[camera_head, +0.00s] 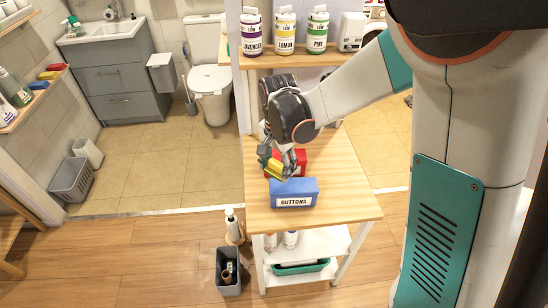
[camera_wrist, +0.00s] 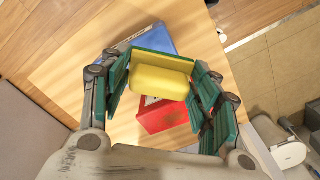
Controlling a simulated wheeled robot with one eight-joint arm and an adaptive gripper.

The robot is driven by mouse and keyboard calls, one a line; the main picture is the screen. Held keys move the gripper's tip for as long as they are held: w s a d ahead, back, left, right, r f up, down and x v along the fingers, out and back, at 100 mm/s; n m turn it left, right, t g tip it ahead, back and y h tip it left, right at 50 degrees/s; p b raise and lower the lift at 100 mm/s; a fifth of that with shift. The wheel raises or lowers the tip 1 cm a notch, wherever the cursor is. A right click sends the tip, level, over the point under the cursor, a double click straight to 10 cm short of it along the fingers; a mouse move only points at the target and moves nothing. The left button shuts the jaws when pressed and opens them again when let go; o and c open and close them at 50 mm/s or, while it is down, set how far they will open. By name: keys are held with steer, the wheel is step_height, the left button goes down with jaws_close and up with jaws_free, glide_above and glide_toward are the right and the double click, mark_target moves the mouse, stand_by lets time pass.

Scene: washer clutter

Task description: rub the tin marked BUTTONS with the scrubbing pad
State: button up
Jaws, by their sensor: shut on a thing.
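The blue tin marked BUTTONS (camera_head: 301,189) stands on the wooden tabletop (camera_head: 345,200), its label facing the head camera. In the wrist view, part of the blue tin (camera_wrist: 158,38) shows beyond the pad, which hides some of it. The scrubbing pad (camera_head: 274,168) is yellow with a green layer; its yellow face fills the middle of the wrist view (camera_wrist: 160,82). My gripper (camera_head: 279,163) is shut on the pad, above the table by the blue tin's back left corner. Whether the pad touches the tin, I cannot tell.
A red tin (camera_head: 299,157) stands close behind the blue one; it also shows in the wrist view (camera_wrist: 163,117). LAVENDER (camera_head: 252,35), LEMON (camera_head: 285,33) and PINE (camera_head: 318,34) bottles stand on a shelf behind. The tabletop's right side is clear. A dark bin (camera_head: 229,271) is on the floor.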

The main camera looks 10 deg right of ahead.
steer(key=shift+r+p, duration=0.5)
steer(key=shift+r, duration=0.55)
